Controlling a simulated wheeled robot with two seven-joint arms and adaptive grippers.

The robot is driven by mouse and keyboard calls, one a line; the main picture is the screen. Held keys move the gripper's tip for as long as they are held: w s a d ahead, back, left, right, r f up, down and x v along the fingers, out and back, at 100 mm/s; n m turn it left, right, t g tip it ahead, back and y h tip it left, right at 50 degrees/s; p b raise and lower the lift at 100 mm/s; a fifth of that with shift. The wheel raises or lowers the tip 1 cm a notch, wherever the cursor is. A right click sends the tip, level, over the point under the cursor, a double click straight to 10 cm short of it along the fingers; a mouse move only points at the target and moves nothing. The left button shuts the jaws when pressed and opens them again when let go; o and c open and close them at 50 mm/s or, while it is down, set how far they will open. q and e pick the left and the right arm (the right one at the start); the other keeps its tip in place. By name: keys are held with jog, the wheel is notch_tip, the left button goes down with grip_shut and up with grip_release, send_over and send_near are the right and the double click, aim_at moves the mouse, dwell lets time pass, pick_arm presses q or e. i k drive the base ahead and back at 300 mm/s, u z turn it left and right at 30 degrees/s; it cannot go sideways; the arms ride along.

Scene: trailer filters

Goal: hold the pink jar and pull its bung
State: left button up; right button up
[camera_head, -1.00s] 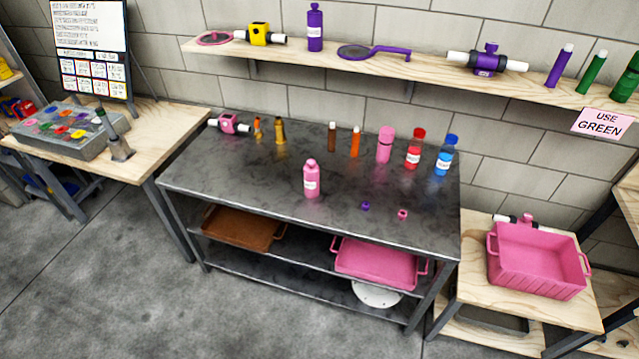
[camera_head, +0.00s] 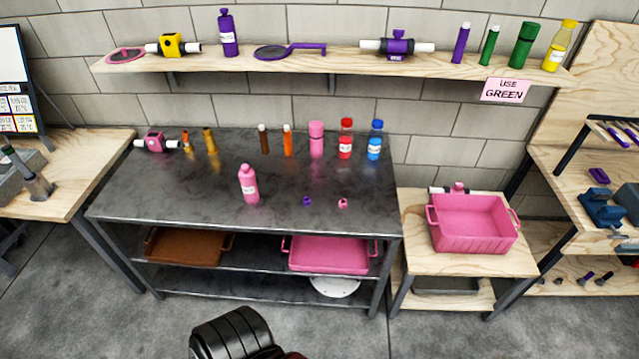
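Two pink vessels stand upright on the dark metal table (camera_head: 150,195), and I cannot tell for sure which is the jar. A pink cylinder (camera_head: 316,143) with a wider top stands in the back row. A pink bottle (camera_head: 249,186) with a white label and narrow neck stands nearer the front edge. A bung cannot be made out clearly on either. Neither of my grippers is in view. A black rounded part of my own arm shows at the bottom edge, well short of the table.
Red (camera_head: 345,140) and blue (camera_head: 375,141) bottles stand right of the pink cylinder; an orange tube (camera_head: 287,141) stands left. Small purple (camera_head: 307,201) and pink (camera_head: 343,203) pieces lie near the front. A pink crate (camera_head: 472,240) sits on the right stand. The table's left front is clear.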

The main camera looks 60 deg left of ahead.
aim_at(249, 186)
jog(key=z, duration=0.25)
jog(key=k, duration=1.15)
jog(key=u, duration=2.1)
jog(key=i, duration=0.5)
jog(key=z, duration=0.1)
